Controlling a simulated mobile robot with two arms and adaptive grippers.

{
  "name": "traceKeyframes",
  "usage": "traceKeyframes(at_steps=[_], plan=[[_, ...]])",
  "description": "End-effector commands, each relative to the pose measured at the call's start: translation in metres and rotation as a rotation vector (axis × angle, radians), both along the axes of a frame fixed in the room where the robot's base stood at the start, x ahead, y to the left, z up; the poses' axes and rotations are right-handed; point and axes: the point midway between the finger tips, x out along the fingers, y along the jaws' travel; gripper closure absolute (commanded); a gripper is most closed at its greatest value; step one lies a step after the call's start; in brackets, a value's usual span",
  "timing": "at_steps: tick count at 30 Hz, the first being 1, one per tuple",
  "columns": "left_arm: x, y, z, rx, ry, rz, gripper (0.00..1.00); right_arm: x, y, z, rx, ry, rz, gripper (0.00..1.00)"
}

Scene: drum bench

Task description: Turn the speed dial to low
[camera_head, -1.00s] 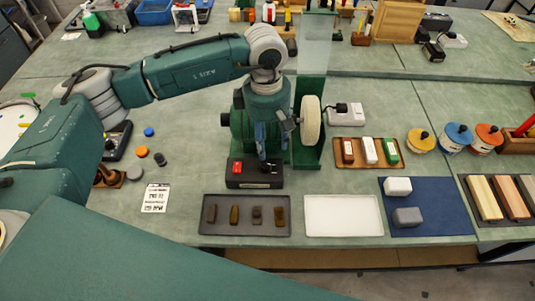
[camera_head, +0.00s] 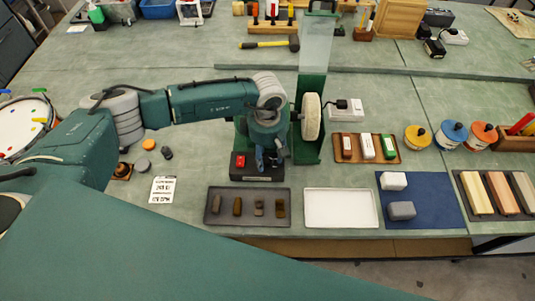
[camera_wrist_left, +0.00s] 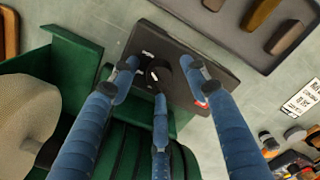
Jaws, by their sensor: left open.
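The speed dial (camera_wrist_left: 157,72) is a round black knob on a dark control box (camera_head: 257,174) with printed labels beside it. In the head view the box sits in front of the green polishing machine, and a red switch (camera_head: 240,160) shows on its left part. My left gripper (camera_head: 267,165) points down over the right part of the box and hides the dial there. In the left wrist view the blue fingers of the left gripper (camera_wrist_left: 159,78) are spread open around the dial, apart from it as far as I can see. My right gripper is not in view.
A dark tray (camera_head: 247,217) of brown bars and a white tray (camera_head: 342,222) lie in front. A printed card (camera_head: 162,189) lies left. A hammer (camera_head: 268,44) lies behind.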

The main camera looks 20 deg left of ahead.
Motion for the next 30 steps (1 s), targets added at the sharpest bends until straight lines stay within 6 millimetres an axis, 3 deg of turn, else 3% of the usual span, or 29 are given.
traceKeyframes(at_steps=[3,4,10,20,30], plan=[[0.0,0.0,0.0,-0.001,0.0,0.0,0.54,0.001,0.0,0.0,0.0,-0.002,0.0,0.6],[0.0,0.0,0.0,-0.001,0.0,0.0,0.58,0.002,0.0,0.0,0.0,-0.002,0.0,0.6],[0.0,0.0,0.0,-0.001,0.0,0.0,0.98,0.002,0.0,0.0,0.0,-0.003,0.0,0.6],[0.0,-0.001,0.0,-0.001,-0.001,0.029,0.99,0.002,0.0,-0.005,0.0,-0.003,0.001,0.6],[0.001,-0.001,-0.003,-0.004,-0.003,0.233,0.99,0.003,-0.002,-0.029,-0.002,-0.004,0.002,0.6]])
